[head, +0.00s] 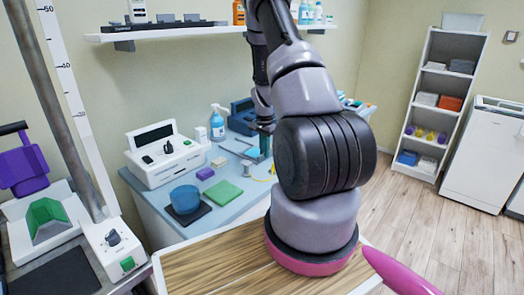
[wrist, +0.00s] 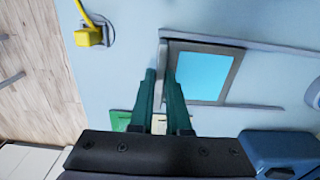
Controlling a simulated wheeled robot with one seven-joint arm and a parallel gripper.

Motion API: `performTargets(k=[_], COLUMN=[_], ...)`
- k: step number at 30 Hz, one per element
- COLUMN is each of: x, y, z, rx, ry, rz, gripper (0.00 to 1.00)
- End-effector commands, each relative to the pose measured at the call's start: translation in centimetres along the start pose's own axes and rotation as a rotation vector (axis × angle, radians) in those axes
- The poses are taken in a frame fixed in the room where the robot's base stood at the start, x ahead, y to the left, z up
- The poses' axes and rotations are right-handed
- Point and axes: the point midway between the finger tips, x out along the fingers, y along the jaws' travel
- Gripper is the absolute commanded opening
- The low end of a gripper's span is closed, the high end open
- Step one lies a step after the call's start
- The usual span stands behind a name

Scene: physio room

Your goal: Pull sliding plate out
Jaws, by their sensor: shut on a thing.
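My gripper (wrist: 159,74), with two dark green fingers, is shut on a thin pale grey edge in the wrist view. This edge runs along the left side of a flat piece with a bright blue face and a dark frame, which looks like the sliding plate (wrist: 207,76). How far the plate sits in its holder cannot be told. In the head view my gripper (head: 265,143) is small and partly hidden by my arm, over the blue-grey counter next to a dark blue device (head: 242,117).
A yellow piece (wrist: 88,36) lies near the counter edge. Open floor lies right.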

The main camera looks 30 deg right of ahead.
Motion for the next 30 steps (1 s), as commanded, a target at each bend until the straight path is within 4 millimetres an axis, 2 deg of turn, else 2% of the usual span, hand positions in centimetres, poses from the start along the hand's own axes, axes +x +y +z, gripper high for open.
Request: performTargets(k=[1,2,3,4,13,17,30], x=[-0.1,-0.1,-0.1,-0.1,-0.1,-1.0,-9.2], y=[-0.1,-0.1,-0.1,-0.1,-0.1,-0.1,-0.2], z=[0.0,0.0,0.0,0.0,0.0,0.0,0.0], rx=[-0.001,-0.001,-0.001,0.000,0.000,-0.001,-0.001], ry=[0.001,0.001,0.001,0.001,0.000,0.001,0.002], rz=[-0.002,-0.002,-0.001,-0.001,-0.001,-0.001,-0.004], gripper=[0.00,0.23,0.38,0.45,0.45,0.45,0.45])
